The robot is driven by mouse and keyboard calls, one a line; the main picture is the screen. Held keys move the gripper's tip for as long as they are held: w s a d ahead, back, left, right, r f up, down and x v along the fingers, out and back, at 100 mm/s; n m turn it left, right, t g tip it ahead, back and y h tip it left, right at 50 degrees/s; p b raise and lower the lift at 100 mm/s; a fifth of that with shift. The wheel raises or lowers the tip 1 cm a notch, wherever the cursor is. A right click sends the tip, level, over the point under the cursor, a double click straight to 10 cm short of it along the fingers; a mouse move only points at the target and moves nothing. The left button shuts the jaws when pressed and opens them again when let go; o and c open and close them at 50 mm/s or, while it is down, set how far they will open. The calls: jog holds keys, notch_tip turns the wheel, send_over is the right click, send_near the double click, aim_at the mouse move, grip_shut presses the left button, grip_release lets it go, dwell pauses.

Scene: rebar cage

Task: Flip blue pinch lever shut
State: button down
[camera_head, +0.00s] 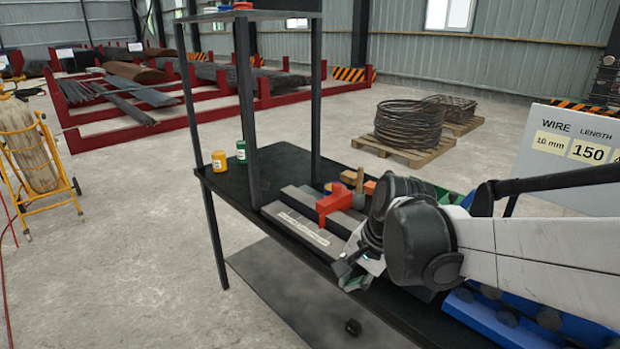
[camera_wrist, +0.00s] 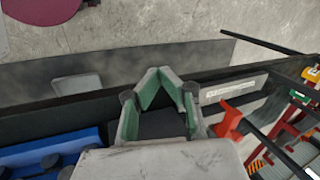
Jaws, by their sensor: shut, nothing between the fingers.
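I cannot make out the blue pinch lever for certain in either view. A small blue piece (camera_head: 481,203) shows behind my arm in the head view, but I cannot tell what it is. My gripper (camera_wrist: 160,76) is shut and empty, its green-padded fingers meeting at the tips in the wrist view. It is over the front edge of the black table (camera_head: 225,182), partly hidden by my wrist in the head view. A red lever-like part (camera_head: 335,203) stands on the table just beyond it; it also shows right of the fingers in the wrist view (camera_wrist: 228,119).
A blue bin (camera_head: 492,318) with round dark pieces lies along the table's front right, left of my fingers in the wrist view (camera_wrist: 52,150). Table posts (camera_head: 246,110) rise at the left. Yellow (camera_head: 219,161) and green (camera_head: 241,152) containers stand at the left end. A grey sign (camera_head: 575,165) stands right.

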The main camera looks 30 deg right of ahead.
jog(key=d+r+m+t+y+p, duration=0.1)
jog(key=d+r+m+t, duration=0.1)
jog(key=d+m, duration=0.7)
jog(key=d+r+m+t+y+p, duration=0.15)
jog(key=d+m, duration=0.25)
jog(key=d, duration=0.9)
jog(key=s+d+r+m+t+h, duration=0.1)
jog(key=s+d+r+m+t, duration=0.1)
jog(key=s+d, duration=0.4)
jog(key=s+d+r+m+t+p, duration=0.1)
jog(key=s+d+m+t, duration=0.3)
jog(key=d, duration=0.9)
jog(key=s+r+m, duration=0.1)
jog(key=s+m, duration=0.2)
jog(key=shift+s+r+m+h, duration=0.15)
jog(key=shift+r+m+h, duration=0.15)
jog(key=shift+r+h, duration=0.1)
